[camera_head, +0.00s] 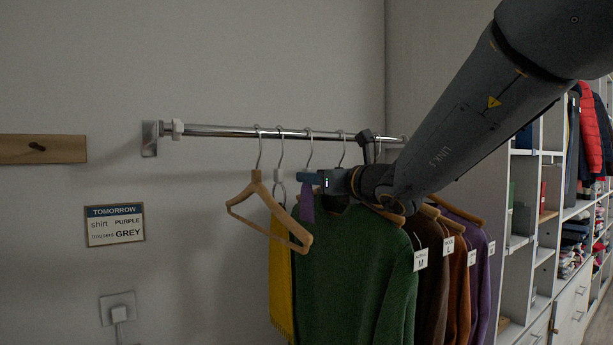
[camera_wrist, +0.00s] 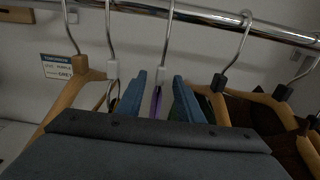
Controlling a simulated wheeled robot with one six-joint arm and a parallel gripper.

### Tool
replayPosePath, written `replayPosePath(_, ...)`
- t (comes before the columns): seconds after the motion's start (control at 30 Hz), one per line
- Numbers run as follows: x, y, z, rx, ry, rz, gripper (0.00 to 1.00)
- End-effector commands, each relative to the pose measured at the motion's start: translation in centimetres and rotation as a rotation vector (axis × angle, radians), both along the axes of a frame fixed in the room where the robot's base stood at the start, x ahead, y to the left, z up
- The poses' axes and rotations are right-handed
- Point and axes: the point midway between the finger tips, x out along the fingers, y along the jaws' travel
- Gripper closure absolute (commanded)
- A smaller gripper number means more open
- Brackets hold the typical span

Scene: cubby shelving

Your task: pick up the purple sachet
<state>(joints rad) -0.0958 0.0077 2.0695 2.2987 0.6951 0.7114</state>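The purple sachet (camera_head: 307,207) hangs among the clothes on the rail, just below my gripper's fingers in the head view. In the wrist view the sachet (camera_wrist: 156,103) shows as a narrow purple strip, seen edge-on. My gripper (camera_head: 309,179) reaches in from the right, with its blue fingers in front of the hangers. In the wrist view my gripper (camera_wrist: 159,90) is open, with the purple strip between its two fingers and gaps visible at the fingertips. The sachet's lower part is hidden by the gripper body in that view.
A metal rail (camera_head: 224,131) holds several hangers. An empty wooden hanger (camera_head: 257,190) hangs left of the sachet. A yellow garment (camera_head: 281,285), a green sweater (camera_head: 345,270) and tagged brown and purple clothes hang close by.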

Motion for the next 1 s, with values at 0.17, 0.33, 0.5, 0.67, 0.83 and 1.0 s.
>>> replayPosePath(0.17, 0.64, 0.48, -0.07, 0.0, 0.001, 0.0, 0.66)
replayPosePath(0.33, 0.64, 0.46, -0.1, 0.0, 0.001, 0.0, 0.66)
replayPosePath(0.5, 0.63, 0.46, -0.09, 0.0, 0.001, 0.0, 0.93)
replayPosePath(0.67, 0.62, 0.46, -0.07, 0.0, 0.0, 0.0, 1.0)
replayPosePath(0.83, 0.61, 0.46, -0.06, 0.0, 0.0, 0.0, 1.0)
replayPosePath(1.0, 0.63, 0.46, 0.36, -0.001, -0.002, 0.001, 1.0)
